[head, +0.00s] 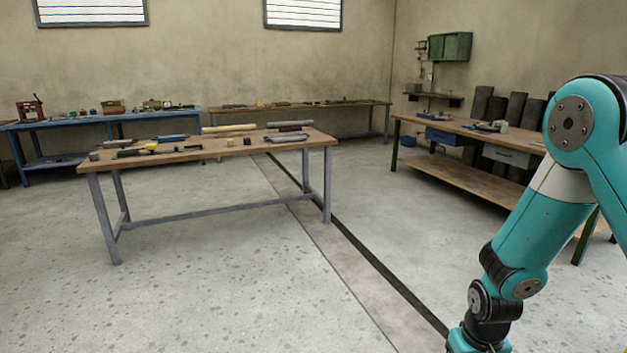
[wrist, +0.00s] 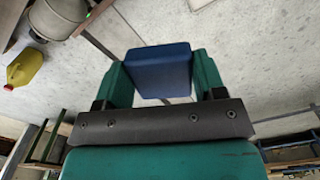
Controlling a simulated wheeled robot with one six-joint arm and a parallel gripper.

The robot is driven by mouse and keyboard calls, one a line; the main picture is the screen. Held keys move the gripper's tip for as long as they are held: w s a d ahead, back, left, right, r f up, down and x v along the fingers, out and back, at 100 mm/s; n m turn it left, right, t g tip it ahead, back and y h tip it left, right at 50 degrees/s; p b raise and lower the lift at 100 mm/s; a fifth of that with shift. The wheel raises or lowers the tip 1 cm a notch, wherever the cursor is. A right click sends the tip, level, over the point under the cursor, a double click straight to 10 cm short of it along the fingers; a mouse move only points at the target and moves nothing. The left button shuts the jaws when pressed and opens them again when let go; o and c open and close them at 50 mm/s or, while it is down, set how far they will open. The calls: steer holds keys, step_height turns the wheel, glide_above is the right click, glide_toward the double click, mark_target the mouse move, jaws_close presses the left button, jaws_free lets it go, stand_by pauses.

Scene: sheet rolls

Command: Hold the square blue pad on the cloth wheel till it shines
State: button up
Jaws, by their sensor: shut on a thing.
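The square blue pad (wrist: 152,68) is between the two green fingers of my gripper (wrist: 163,76) in the wrist view. The fingers are shut on its left and right sides, and its broad dark blue face shows. The pad is held above the pale floor, apart from other things as far as I can see. In the head view my arm is at the right and the gripper is out of frame below. I cannot make out a cloth wheel in either view.
A rounded grey vessel (wrist: 58,16) and a yellow jug (wrist: 24,67) show at the wrist view's left. In the head view, a wooden table (head: 190,150) with tools stands mid-left. A blue bench (head: 100,119) and a right-hand workbench (head: 470,128) line the walls. Floor between is clear.

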steer(key=r+p, duration=0.2)
steer(key=p, duration=0.1)
steer(key=r+p, duration=0.1)
steer(key=r, duration=0.1)
steer(key=shift+s+r, duration=0.1)
steer(key=shift+s, duration=0.25)
steer(key=s+a+r+n+t+p, duration=0.2)
steer(key=a+r+n+t+p, duration=0.2)
steer(key=a+r+n, duration=1.1)
steer(key=s+a+r+n+t+y, duration=0.1)
steer(key=s+a+r+n, duration=0.1)
steer(key=s+a+r, duration=0.2)
steer(key=s+a+r+n+t+y+p, duration=0.1)
steer(key=s+a+r+n, duration=0.2)
steer(key=r, duration=0.6)
steer(key=s+a+r+n+t+y+p, duration=0.1)
steer(key=s+a+r+n, duration=0.1)
steer(key=s+a+r, duration=0.3)
step_height(320, 180, up, 2)
steer(key=shift+s+a+r+n+t, duration=0.2)
steer(key=shift+s+a+n+t, duration=0.1)
steer(key=shift+a, duration=0.3)
